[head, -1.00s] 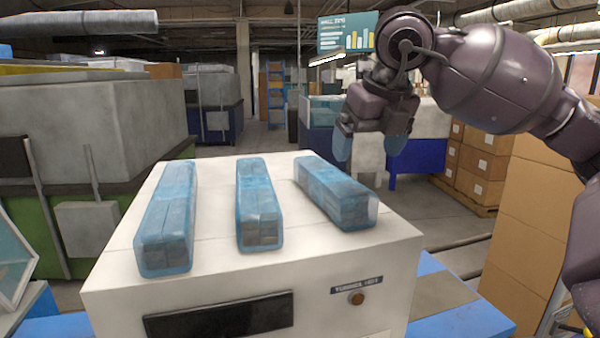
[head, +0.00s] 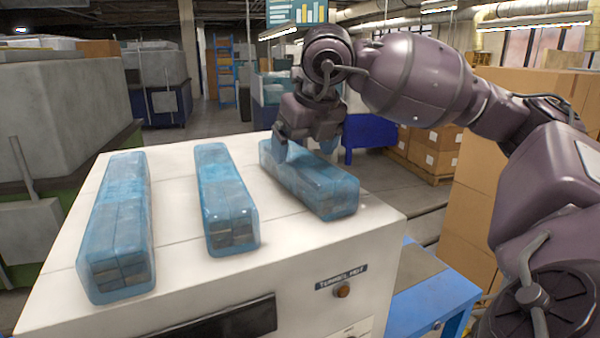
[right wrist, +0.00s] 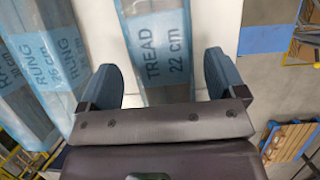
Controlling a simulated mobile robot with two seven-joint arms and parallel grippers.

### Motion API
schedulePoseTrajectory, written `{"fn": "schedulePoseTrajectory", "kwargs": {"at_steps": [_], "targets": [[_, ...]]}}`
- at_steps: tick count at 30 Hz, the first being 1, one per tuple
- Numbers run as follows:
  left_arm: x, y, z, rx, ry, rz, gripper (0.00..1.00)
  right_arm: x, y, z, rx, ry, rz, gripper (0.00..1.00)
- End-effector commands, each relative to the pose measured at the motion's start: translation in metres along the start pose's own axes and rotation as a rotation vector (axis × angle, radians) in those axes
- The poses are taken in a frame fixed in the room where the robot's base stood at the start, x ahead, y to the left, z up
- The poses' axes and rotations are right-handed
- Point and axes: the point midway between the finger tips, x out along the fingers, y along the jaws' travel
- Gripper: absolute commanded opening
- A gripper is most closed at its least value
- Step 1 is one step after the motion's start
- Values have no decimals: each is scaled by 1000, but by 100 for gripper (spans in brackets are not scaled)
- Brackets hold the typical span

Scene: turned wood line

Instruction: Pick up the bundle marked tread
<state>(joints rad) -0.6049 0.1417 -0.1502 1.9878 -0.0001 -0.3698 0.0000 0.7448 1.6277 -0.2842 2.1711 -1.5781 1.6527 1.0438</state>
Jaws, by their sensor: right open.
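The bundle marked tread (head: 322,187) is the rightmost of three blue-wrapped bundles on the white machine top. Its label reads TREAD 22 cm in the right wrist view (right wrist: 160,48). My right gripper (head: 304,147) is at its far end. The right wrist view shows the fingers (right wrist: 162,80) open, one on each side of the bundle, with a gap on both sides. The near part of the bundle there is hidden by the gripper body. My left gripper is not in view.
Two more wrapped bundles lie on the white top (head: 178,265), a middle one (head: 226,200) and a left one (head: 118,225). Cardboard boxes (head: 428,150) stand at the right.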

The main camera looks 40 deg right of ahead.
Motion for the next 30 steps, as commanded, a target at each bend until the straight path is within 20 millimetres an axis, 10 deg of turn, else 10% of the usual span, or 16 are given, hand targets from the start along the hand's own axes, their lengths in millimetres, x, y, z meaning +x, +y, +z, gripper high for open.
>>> {"fn": "schedulePoseTrajectory", "kwargs": {"at_steps": [19, 30], "targets": [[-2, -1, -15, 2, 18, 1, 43, 46, -1, -2, -1, 2, 0, 89], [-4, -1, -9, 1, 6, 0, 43, 46, -1, -2, -1, 2, 0, 34]]}}
